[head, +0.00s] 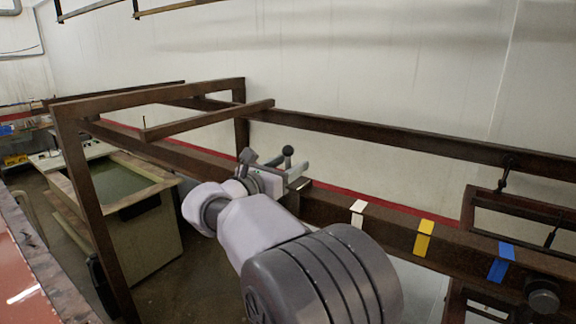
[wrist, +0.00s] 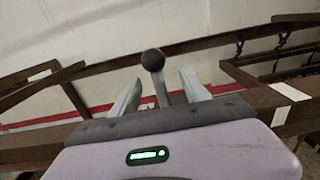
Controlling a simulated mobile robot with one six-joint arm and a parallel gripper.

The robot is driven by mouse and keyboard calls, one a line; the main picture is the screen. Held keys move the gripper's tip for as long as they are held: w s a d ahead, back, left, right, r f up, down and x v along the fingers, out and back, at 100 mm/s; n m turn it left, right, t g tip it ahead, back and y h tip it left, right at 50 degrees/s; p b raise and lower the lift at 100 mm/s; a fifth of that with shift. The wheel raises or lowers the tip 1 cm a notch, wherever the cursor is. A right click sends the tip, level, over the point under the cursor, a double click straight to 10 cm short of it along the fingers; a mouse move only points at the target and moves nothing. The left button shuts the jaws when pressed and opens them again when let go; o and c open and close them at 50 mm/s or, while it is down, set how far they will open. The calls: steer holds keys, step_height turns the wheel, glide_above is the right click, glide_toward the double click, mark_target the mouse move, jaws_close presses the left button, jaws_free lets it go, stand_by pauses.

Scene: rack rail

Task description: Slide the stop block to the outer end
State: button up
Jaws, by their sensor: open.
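A dark ball knob on a short stem (head: 287,152) stands up at the rail; it appears to be the stop block's handle. The block's body is hidden behind my gripper. My gripper (head: 296,175) is open at the knob, its pale fingers apart. In the wrist view my gripper (wrist: 160,78) has one finger on each side of the stem, and the ball (wrist: 153,60) shows between them. Gaps show beside the stem, and I see no clear contact. The brown rail (head: 390,222) runs from upper left to lower right.
White (head: 357,212), yellow (head: 424,238) and blue (head: 501,262) bands mark the rail to the right. A dark round end piece (head: 542,296) sits at its right end. A brown frame (head: 85,200) and a tank (head: 145,235) stand left. The rail's banded stretch is bare.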

stand_by(0.3)
steer(key=v, duration=0.9)
steer(key=shift+b, duration=0.3)
